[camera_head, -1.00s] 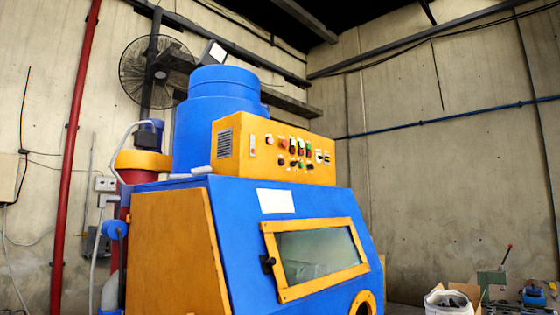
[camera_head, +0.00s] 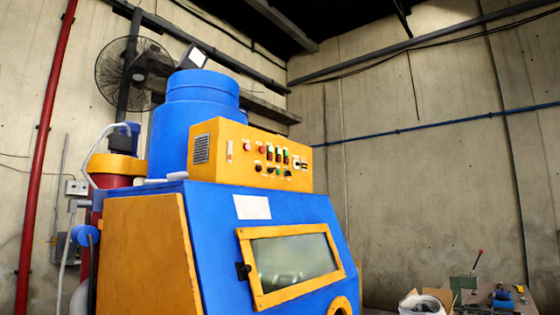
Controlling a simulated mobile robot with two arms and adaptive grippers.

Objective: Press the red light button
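The yellow control panel (camera_head: 220,172) sits on top of the blue drum blaster (camera_head: 215,215), near the middle of the head view. A small round red button (camera_head: 262,149) shows in the panel's upper row, right of a pale round one (camera_head: 247,146). Several rectangular switches with red and green parts stand to its right. Black knobs and a green button (camera_head: 288,172) are in the lower row. The controls are small, and I cannot tell whether any is lit or pressed. Neither of my grippers is in view.
The blaster has a yellow-framed window (camera_head: 295,262) on its sloped front and a blue drum (camera_head: 200,110) behind the panel. A red pipe (camera_head: 45,140) and a fan (camera_head: 120,75) are at the left. A cluttered table (camera_head: 520,300) with a box stands at the lower right.

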